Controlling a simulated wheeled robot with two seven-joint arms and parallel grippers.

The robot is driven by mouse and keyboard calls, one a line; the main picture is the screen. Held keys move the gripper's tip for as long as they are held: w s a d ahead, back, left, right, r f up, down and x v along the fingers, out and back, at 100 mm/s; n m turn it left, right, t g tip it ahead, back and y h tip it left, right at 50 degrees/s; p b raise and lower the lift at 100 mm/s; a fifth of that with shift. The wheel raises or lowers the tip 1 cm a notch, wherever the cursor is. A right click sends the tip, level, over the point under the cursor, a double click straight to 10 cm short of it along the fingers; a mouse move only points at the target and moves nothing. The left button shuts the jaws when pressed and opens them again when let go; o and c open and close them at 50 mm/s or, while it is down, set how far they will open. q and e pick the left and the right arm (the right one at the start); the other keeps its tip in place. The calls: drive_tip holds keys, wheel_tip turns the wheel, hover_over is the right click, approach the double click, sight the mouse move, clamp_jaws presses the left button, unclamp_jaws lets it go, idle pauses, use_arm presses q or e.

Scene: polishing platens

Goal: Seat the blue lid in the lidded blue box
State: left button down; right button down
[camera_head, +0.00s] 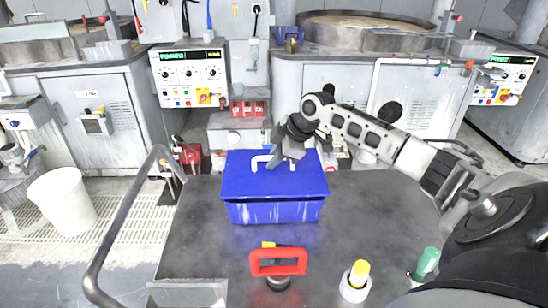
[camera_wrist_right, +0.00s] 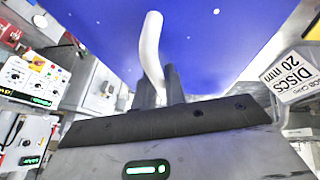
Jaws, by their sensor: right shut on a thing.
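The blue lid (camera_head: 300,181) lies over the top of the blue box (camera_head: 275,212), covering its opening, on the dark table. Its rim overhangs the front wall; I cannot tell whether it sits fully down. A white handle (camera_head: 258,162) rises from the lid. My right gripper (camera_head: 275,161) comes in from the right and is shut on this handle. In the right wrist view the two dark fingers (camera_wrist_right: 160,86) hold the white handle (camera_wrist_right: 150,48), with the blue lid (camera_wrist_right: 225,45) behind it. The box interior is hidden. My left gripper is not in view.
The dark table (camera_head: 205,240) has free room left and right of the box. In front stand a red-handled tool (camera_head: 278,263), a yellow-capped bottle (camera_head: 356,281) and a green-capped bottle (camera_head: 427,264). A curved metal rail (camera_head: 117,236) runs along the left. A white bin (camera_head: 62,202) stands on the floor.

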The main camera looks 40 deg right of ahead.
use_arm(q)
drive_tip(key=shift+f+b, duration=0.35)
use_arm(e)
drive_tip(key=shift+f, duration=0.9)
drive_tip(key=c, duration=1.4)
unclamp_jaws()
drive_tip(key=shift+o, duration=0.2)
